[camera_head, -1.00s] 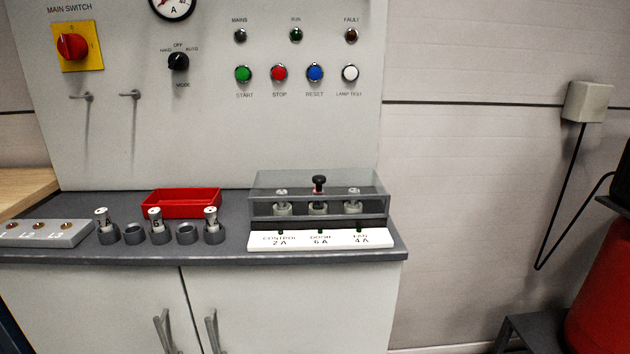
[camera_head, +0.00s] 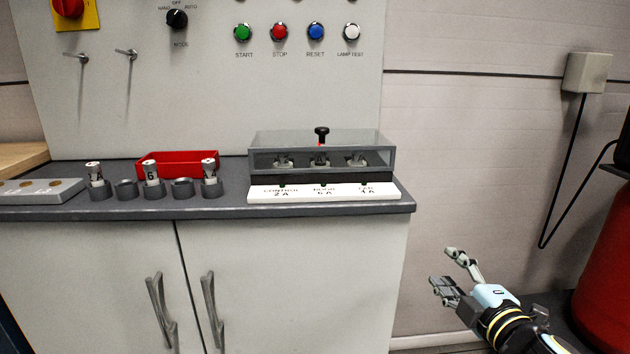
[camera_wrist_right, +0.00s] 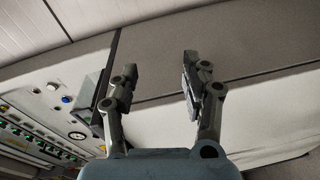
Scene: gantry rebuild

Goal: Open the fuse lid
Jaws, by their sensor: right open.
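The fuse box has a clear lid (camera_head: 375,141) that lies shut over several fuse holders. A black knob (camera_head: 321,132) stands up at the lid's middle. A white label strip (camera_head: 324,192) with CONTROL 2 A and two other labels runs along its front. My right gripper (camera_head: 441,266) is open and empty, low and to the right of the cabinet, well apart from the lid. Its two spread fingers also show in the right wrist view (camera_wrist_right: 158,78), with nothing between them. My left gripper is not in view.
Three fuses stand in a row of grey holders (camera_head: 128,190) left of the box, before a red tray (camera_head: 165,160). A panel with buttons (camera_head: 280,32) rises behind. A red cylinder (camera_head: 605,255) stands at the right.

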